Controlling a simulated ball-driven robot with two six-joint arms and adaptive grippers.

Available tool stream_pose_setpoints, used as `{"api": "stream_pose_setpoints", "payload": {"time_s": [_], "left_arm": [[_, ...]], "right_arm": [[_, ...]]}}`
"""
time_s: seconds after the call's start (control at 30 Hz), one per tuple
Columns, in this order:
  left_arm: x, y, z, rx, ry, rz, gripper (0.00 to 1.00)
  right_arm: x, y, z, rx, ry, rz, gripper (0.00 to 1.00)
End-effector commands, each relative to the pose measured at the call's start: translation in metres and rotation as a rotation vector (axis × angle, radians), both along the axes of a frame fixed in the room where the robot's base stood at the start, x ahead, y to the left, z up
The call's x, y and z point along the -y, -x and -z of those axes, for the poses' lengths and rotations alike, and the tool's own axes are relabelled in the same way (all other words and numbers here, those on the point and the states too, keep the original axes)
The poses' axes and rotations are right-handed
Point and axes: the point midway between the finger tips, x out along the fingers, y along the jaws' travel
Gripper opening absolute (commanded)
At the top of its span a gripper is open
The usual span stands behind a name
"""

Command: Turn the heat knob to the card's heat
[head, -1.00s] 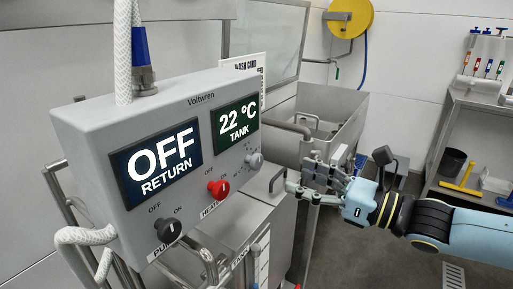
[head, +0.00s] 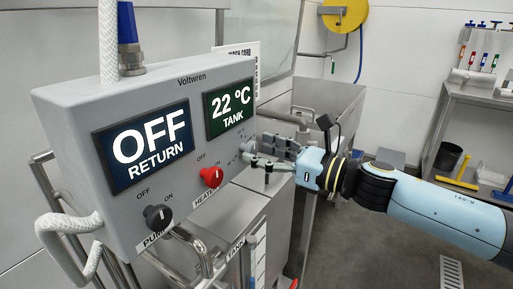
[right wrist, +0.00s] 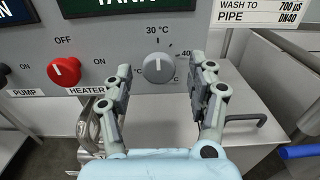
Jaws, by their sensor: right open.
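The grey heat knob (right wrist: 158,68) is on the front of the grey control box, right of the red heater knob. Its pale mark appears to point up, towards the 30 °C label. It also shows in the head view (head: 246,147), partly behind my fingers. My right gripper (right wrist: 163,82) is open, with one finger on each side of the knob and no clear contact. In the head view the right gripper (head: 262,154) reaches the box from the right. The card (right wrist: 263,12) is partly in view, with 700 µS and DN40 readable; no heat value shows. My left gripper is out of view.
The red heater knob (head: 211,177) and black pump knob (head: 158,217) sit left of the heat knob. The displays read OFF return (head: 149,147) and 22 °C tank (head: 230,108). Steel pipes and a tank stand below and behind the box.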

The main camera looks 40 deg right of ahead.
Motion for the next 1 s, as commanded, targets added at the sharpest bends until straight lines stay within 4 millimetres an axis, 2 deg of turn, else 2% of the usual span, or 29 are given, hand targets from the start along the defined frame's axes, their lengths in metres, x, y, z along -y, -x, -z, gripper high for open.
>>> {"api": "stream_pose_setpoints", "payload": {"time_s": [0.03, 0.13, 0.5, 0.9, 1.0], "left_arm": [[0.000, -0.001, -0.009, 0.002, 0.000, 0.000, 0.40], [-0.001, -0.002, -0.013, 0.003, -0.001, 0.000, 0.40], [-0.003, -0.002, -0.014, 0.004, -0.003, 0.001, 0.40], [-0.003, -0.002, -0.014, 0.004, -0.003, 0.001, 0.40], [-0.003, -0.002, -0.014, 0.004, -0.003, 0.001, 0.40]], "right_arm": [[-0.002, -0.005, -0.006, 0.004, -0.002, 0.001, 0.58], [-0.005, -0.012, -0.005, 0.001, -0.002, -0.001, 0.58], [-0.008, -0.016, -0.001, -0.002, 0.001, -0.004, 0.58], [-0.008, -0.015, -0.001, -0.002, 0.001, -0.004, 0.05], [-0.008, -0.015, -0.001, -0.002, 0.000, -0.004, 0.03]]}}
